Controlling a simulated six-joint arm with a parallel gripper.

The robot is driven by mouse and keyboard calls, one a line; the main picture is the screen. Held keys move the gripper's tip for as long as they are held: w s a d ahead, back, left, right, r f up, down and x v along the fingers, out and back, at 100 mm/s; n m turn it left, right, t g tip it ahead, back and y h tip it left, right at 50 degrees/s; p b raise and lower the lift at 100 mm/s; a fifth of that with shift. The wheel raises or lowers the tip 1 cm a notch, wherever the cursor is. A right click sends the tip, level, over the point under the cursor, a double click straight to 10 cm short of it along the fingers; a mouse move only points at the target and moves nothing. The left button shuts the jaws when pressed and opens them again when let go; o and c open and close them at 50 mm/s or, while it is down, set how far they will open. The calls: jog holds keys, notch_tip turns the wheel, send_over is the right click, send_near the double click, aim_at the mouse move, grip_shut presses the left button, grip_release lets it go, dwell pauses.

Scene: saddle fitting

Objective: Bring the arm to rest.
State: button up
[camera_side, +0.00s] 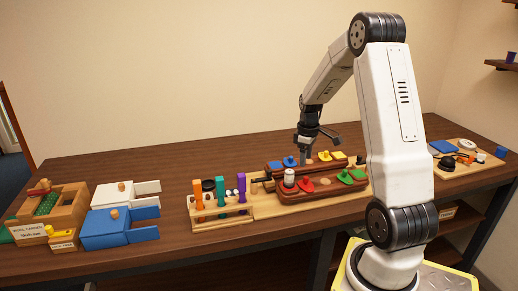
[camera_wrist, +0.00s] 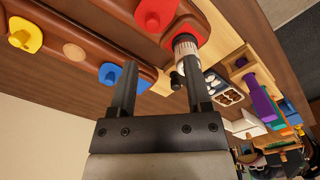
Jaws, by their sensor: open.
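My gripper (camera_side: 307,150) hangs pointing down over the rear dark wooden bar, and its fingers are apart with nothing between them. In the wrist view the two fingers of my gripper (camera_wrist: 160,75) are spread. The rear bar carries a blue saddle piece (camera_side: 290,162) and a yellow one (camera_side: 338,156). The front bar (camera_side: 318,194) carries a red saddle piece (camera_side: 305,185), a green one (camera_side: 350,177) and a white ribbed cylinder (camera_side: 289,178). In the wrist view the white cylinder (camera_wrist: 186,45) shows near the right fingertip; whether they touch I cannot tell.
A wooden rack (camera_side: 222,213) with orange, teal and purple uprights stands left of the bars. White and blue boxes (camera_side: 106,233) and a wooden box (camera_side: 50,207) stand further left. A board with small parts (camera_side: 462,158) lies at right. The table's back left is clear.

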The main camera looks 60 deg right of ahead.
jog(key=w+a+t, duration=0.1)
jog(key=w+a, duration=0.1)
jog(key=a, duration=0.7)
jog(key=w+a, duration=0.3)
jog(key=a, duration=0.6)
jog(key=s+a, duration=0.2)
jog(key=a, duration=0.5)
jog(key=s+a+t, duration=0.1)
jog(key=s+a, duration=0.2)
jog(key=a, duration=0.5)
jog(key=shift+s+f+t, duration=0.15)
jog(key=shift+f+t, duration=0.15)
